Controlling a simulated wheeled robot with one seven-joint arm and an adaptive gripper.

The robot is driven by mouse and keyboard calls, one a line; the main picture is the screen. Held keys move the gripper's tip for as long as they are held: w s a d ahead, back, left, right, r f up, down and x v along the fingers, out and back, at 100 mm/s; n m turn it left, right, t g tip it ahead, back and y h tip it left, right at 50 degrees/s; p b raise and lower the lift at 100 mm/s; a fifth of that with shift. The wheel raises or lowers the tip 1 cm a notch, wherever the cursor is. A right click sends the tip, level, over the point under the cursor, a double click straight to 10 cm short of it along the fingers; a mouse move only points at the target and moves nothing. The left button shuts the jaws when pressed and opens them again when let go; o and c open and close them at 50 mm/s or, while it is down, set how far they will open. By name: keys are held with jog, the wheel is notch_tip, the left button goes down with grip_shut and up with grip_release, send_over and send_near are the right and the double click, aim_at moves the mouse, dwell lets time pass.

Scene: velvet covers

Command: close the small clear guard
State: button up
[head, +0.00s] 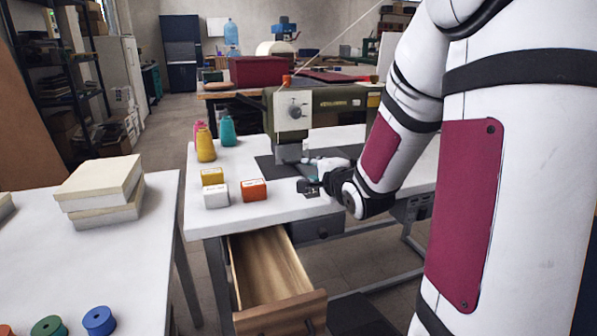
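The olive sewing machine (350,108) stands on the white table (225,212). Its head and needle area (292,150) are at the left end. I cannot make out the small clear guard; it is too small or hidden near the needle area. My gripper (307,187) reaches in from the right, low over the table, in front of and slightly right of the needle area. It is small and dark in this view. I cannot tell whether its fingers are apart or whether it touches anything.
An orange box (253,190), a white box (216,195) and a yellow box (212,176) stand left of my gripper. A wooden drawer (268,275) hangs open below the table front. Another table (80,250) is at left.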

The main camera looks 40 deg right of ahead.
aim_at(297, 162)
jog(key=b+x, duration=0.4)
jog(key=x, duration=0.9)
jog(key=shift+w, duration=0.15)
grip_shut()
